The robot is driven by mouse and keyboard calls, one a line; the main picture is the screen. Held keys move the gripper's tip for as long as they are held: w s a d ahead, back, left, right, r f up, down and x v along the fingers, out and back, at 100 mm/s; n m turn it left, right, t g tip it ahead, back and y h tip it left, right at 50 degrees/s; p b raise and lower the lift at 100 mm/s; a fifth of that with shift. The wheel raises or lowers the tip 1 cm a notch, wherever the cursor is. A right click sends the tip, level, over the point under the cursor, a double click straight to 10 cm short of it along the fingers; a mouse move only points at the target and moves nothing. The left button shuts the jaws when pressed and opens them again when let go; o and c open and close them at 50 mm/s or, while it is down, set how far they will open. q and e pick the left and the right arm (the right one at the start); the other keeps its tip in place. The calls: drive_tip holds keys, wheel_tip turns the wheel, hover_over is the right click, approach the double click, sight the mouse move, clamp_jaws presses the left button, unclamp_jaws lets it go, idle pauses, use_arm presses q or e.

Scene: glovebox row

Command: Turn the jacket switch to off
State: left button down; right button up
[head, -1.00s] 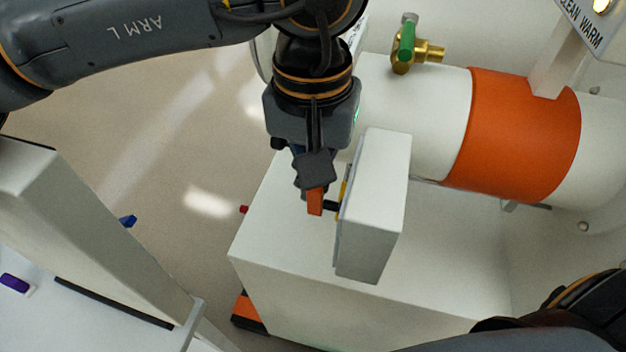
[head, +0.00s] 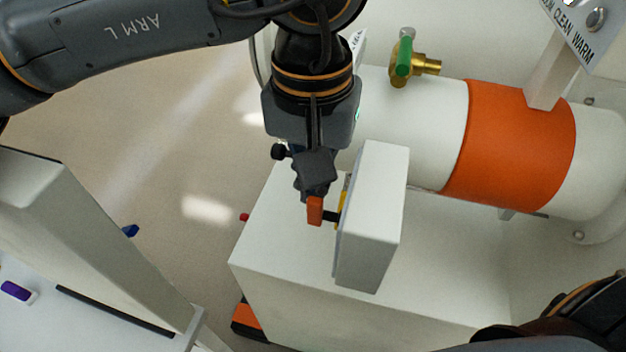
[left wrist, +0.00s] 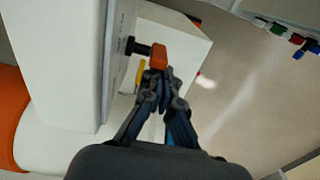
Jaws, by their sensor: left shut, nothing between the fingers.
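The jacket switch is a pale box (head: 372,215) with an orange handle (head: 315,211) on a short black shaft at its left side. A yellow plate (head: 343,200) shows behind the shaft. In the left wrist view the orange handle (left wrist: 158,56) stands at the end of the shaft (left wrist: 138,47). My left gripper (head: 308,197) is shut with nothing between its fingers. In the left wrist view its fingertips (left wrist: 161,74) are right at the handle's near end; I cannot tell whether they touch. The switch's markings are not readable. My right gripper is not visible.
A white cylinder with an orange band (head: 510,140) lies behind the box. A brass valve with a green handle (head: 404,55) is above it. The sign (head: 570,28) reads CLEAN WARM beside an unlit lamp (head: 597,18). Open floor (head: 170,180) lies left of the white cabinet (head: 270,265).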

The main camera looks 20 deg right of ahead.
use_arm(q)
wheel_tip(320, 180, up, 12)
idle(0.4)
